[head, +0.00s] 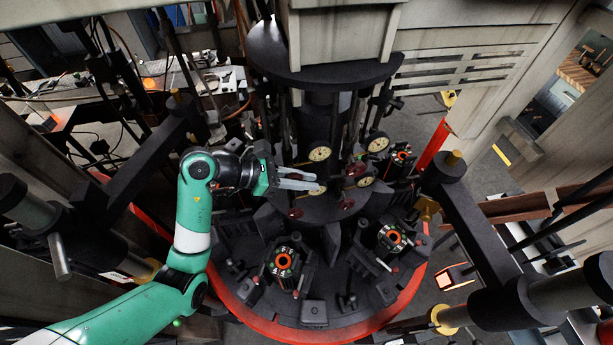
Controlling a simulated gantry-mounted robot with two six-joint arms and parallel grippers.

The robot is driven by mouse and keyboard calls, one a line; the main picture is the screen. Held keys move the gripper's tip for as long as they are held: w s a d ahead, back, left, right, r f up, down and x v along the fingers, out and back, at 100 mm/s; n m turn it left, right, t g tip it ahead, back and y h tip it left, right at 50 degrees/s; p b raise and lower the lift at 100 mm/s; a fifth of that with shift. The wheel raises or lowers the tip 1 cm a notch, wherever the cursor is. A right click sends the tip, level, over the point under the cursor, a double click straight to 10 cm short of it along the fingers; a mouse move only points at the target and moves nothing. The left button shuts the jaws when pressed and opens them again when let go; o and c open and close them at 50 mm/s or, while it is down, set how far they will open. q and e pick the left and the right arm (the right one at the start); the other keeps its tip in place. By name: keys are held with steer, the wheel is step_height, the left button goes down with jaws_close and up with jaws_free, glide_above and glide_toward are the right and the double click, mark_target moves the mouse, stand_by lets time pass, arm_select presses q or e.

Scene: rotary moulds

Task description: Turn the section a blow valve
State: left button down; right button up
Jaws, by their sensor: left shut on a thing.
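My left gripper (316,186) reaches in from the left, its pale fingers pointing right at the central column of the rotary machine. It is shut on a small valve handle at the column, mostly hidden by the fingertips. Other dark red valve handles show nearby: one (296,213) below the fingers, one (346,204) to their lower right and one (356,169) to their upper right. Which section each belongs to cannot be read. Round pale gauges sit around the column, one (320,153) just above the fingers. My right gripper is not in view.
Black moulds with orange rings, one (283,262) in front and one (394,238) at right, stand on the dark round table with a red rim (300,335). A black disc (270,65) overhangs the column. Thick dark beams flank both sides.

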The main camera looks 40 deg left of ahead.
arm_select(q)
steer(key=shift+s+a+f+g+y, duration=0.1)
steer(key=shift+f+g+y, duration=0.15)
steer(key=shift+g+y, duration=0.45)
steer(key=shift+s+a+f+g+y, duration=0.15)
steer(key=shift+g+y, duration=0.25)
steer(key=shift+g, duration=0.6)
steer(key=shift+d, duration=0.1)
steer(key=c, duration=0.8)
jaws_free()
